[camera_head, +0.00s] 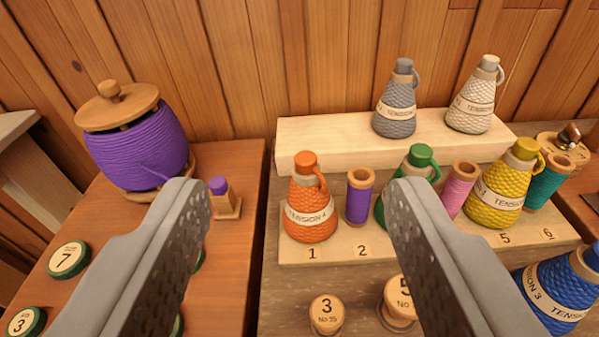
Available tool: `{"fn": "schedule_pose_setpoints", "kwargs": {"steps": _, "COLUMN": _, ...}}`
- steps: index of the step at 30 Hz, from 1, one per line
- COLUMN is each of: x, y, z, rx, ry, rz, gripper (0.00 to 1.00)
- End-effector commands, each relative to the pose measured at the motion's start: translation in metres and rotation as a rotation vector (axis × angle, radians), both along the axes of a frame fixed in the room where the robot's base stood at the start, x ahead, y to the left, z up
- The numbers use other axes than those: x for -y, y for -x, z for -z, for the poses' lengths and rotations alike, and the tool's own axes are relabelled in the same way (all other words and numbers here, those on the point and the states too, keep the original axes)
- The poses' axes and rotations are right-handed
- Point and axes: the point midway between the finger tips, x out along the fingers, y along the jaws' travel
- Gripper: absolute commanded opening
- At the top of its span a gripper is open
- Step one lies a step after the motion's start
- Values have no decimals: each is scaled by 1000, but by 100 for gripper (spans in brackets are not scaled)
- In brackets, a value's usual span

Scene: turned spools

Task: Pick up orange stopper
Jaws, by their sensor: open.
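The orange stopper (305,162) sits on top of an orange textured bottle (310,212) with a small side loop and a white label reading TENSION. The bottle stands upright on a pale wooden board above the number 1. My gripper (297,185) is open, with its two grey fingers wide apart, one on the left and one on the right of the picture. The orange bottle shows between the fingers, and nothing is held. The picture does not show clearly how far beyond the fingertips the stopper is.
A purple spool (358,198) and a green-stoppered bottle (420,160) stand right of the orange bottle. Yellow (497,188), grey (396,98) and white (474,95) bottles stand farther right or behind. A large purple wound pot (140,152) stands left. Numbered spools (327,312) are in front.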

Motion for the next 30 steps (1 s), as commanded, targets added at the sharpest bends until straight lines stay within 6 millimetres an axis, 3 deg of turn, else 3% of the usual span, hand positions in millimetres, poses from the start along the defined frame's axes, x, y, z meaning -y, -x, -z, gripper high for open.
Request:
{"fn": "schedule_pose_setpoints", "kwargs": {"steps": 3, "x": 0, "y": -28, "z": -6, "rx": -119, "ry": -64, "rz": 16, "gripper": 54}}
{"fn": "schedule_pose_setpoints", "kwargs": {"steps": 12, "x": 0, "y": -88, "z": -13, "rx": -419, "ry": -226, "rz": 92, "gripper": 54}}
{"fn": "schedule_pose_setpoints", "kwargs": {"steps": 30, "x": -1, "y": -187, "z": -13, "rx": -990, "ry": -478, "rz": 394, "gripper": 54}}
